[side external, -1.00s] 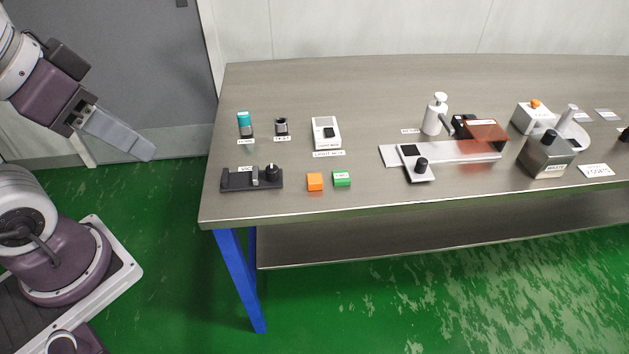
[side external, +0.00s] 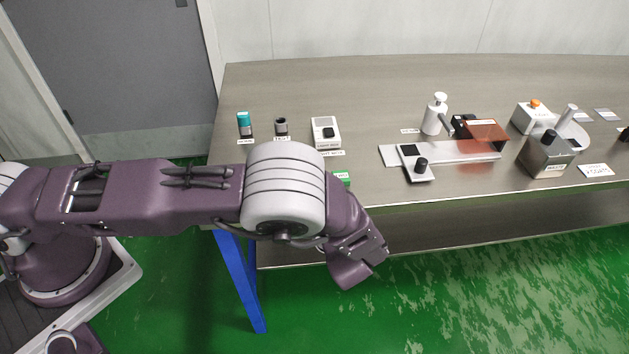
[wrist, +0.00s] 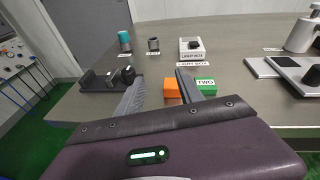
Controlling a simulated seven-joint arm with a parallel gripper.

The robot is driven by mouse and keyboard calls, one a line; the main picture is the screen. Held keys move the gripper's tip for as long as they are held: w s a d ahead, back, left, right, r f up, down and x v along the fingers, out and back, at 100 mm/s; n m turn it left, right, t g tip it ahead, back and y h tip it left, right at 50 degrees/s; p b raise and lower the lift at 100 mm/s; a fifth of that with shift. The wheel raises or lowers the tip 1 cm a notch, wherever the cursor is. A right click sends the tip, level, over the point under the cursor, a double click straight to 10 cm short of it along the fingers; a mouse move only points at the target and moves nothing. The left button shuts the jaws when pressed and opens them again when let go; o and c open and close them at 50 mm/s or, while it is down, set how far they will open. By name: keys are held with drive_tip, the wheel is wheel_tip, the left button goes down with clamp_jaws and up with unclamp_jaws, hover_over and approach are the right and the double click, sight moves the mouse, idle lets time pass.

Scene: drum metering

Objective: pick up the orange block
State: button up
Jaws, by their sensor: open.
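The orange block (wrist: 172,90) sits on the table near its front edge in the wrist view, between the two finger lines and closer to the right finger. In the side external view my arm hides it. My gripper (wrist: 155,88) shows open and empty in the wrist view, its two grey fingers spread and pointing toward the table. The fingers appear short of the block, though the exact gap is hard to tell. In the side external view the fingers are hidden behind my arm.
A green block (wrist: 205,86) labelled TWO stands just right of the orange block. A black holder (wrist: 106,78) with a knob is to the left. A white light box (wrist: 191,47) stands behind. The metal table (side external: 300,85) has more devices at the right.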

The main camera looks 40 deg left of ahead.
drive_tip(key=f+m, duration=0.1)
drive_tip(key=d+f+m+t, duration=0.1)
drive_tip(key=f+t, duration=0.1)
drive_tip(key=shift+w+d+m+h, duration=0.3)
drive_tip(key=shift+d+m+h, duration=0.1)
drive_tip(key=shift+x, duration=1)
drive_tip(key=x, duration=0.5)
drive_tip(key=shift+s+a+f, duration=0.1)
clamp_jaws()
